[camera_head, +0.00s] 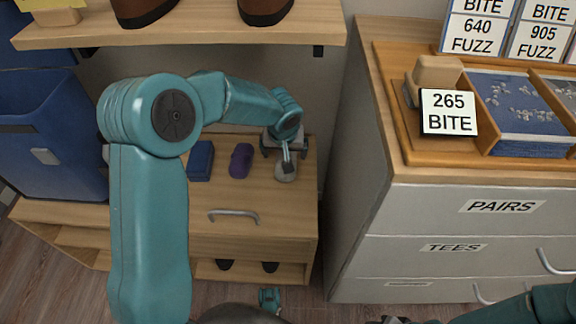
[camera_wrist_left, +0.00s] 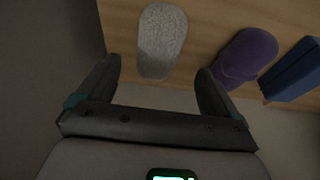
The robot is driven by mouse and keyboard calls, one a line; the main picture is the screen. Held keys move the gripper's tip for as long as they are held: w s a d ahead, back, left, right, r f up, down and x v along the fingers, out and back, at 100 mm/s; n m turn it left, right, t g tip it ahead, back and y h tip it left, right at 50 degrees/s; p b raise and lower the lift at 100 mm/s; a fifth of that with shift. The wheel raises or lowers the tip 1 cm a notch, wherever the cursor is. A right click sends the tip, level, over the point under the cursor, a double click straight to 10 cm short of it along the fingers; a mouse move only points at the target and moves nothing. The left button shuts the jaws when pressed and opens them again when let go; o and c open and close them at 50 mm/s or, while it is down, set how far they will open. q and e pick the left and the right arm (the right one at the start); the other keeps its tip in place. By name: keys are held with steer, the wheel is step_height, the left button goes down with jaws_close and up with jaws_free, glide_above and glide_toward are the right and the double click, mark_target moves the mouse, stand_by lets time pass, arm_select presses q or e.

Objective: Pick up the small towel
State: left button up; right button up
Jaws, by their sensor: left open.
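A pale grey, fuzzy rounded bundle, which looks like the small towel (camera_head: 286,172), lies at the right end of the low wooden cabinet top. In the left wrist view the same bundle (camera_wrist_left: 162,38) lies just ahead of the fingertips, roughly centred between them. My left gripper (camera_head: 284,153) is open and empty over the back of the bundle; it also shows in the left wrist view (camera_wrist_left: 160,68). Whether a finger touches the bundle cannot be told. At the bottom edge, my right gripper (camera_head: 394,320) shows only as a dark sliver.
A purple bundle (camera_head: 240,160) and a blue folded item (camera_head: 201,160) lie left of the grey one on the cabinet top (camera_head: 218,194). A shelf with shoes (camera_head: 210,32) hangs above. A grey drawer unit (camera_head: 440,215) stands to the right, a blue bin (camera_head: 60,140) to the left.

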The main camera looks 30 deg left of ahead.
arm_select(q)
steer(key=x, duration=0.2)
steer(key=shift+a+f, duration=0.1)
steer(key=shift+f, duration=0.15)
steer(key=x, duration=0.1)
steer(key=b+x, duration=0.1)
steer(key=x, duration=0.1)
steer(key=b+x, duration=0.1)
steer(key=x, duration=0.1)
steer(key=shift+w, duration=0.3)
steer(key=shift+r, duration=0.1)
steer(key=c, duration=1.1)
